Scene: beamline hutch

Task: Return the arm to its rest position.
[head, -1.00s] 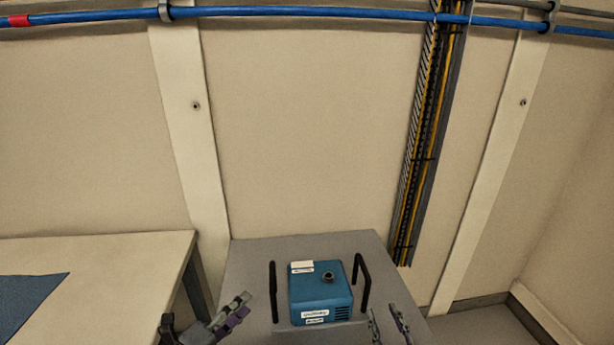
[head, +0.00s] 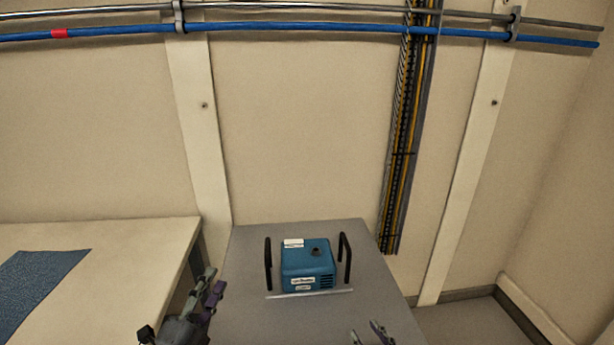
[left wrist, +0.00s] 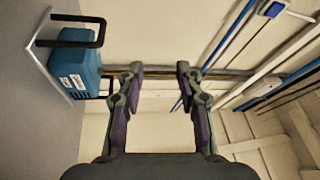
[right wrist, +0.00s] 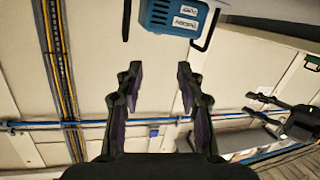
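My left gripper (head: 207,292) is at the lower left of the head view, over the gap between the pale table and the grey bench. In the left wrist view (left wrist: 160,72) its fingers are apart with nothing between them. My right gripper (head: 366,332) shows only its fingertips at the bottom edge of the head view, over the front of the grey bench. In the right wrist view (right wrist: 157,72) its fingers are apart and empty. My left gripper also shows at the right of the right wrist view (right wrist: 260,106).
A blue box device (head: 307,262) with white labels stands on the grey bench (head: 250,320), between two black handles (head: 346,262). A pale table (head: 120,260) with a dark blue mat (head: 40,285) is at left. Blue pipe (head: 300,31) and a cable tray (head: 405,150) run along the wall.

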